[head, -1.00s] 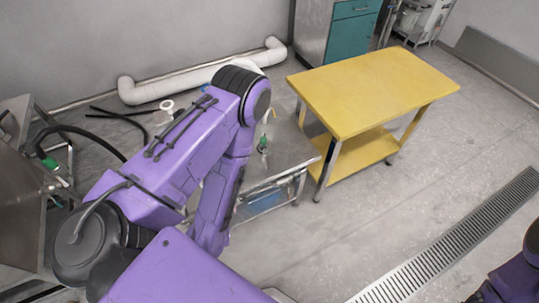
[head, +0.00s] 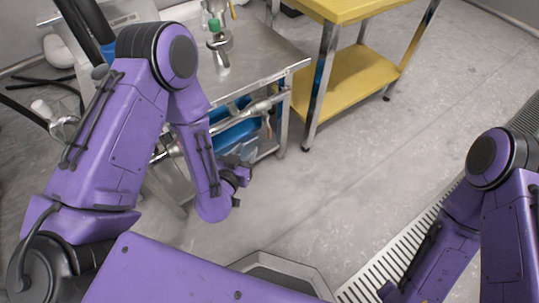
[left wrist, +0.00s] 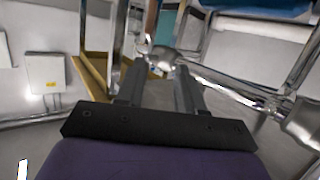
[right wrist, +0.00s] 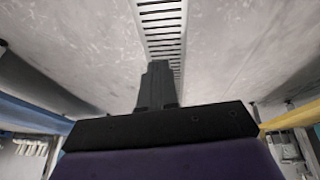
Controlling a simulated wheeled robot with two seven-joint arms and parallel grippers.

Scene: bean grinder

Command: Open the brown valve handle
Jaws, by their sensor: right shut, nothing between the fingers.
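A small brown-orange handle (head: 268,124) shows on the metal pipework under the steel table, at its right end. I cannot be sure that it is the valve handle of the task. My left gripper (head: 243,182) is in front of the pipework and below it in the picture, apart from the handle. In the left wrist view its two fingers (left wrist: 161,72) stand apart, with a shiny pipe end (left wrist: 158,57) beyond the tips. My right gripper (right wrist: 158,80) is shut and empty over the floor, far from the table.
The steel table (head: 262,60) carries a green-topped metal fitting (head: 216,40). A blue container (head: 232,130) sits under it, behind pipes. A yellow table (head: 345,8) stands to the right. Open floor with a drain grate (head: 375,278) lies in front.

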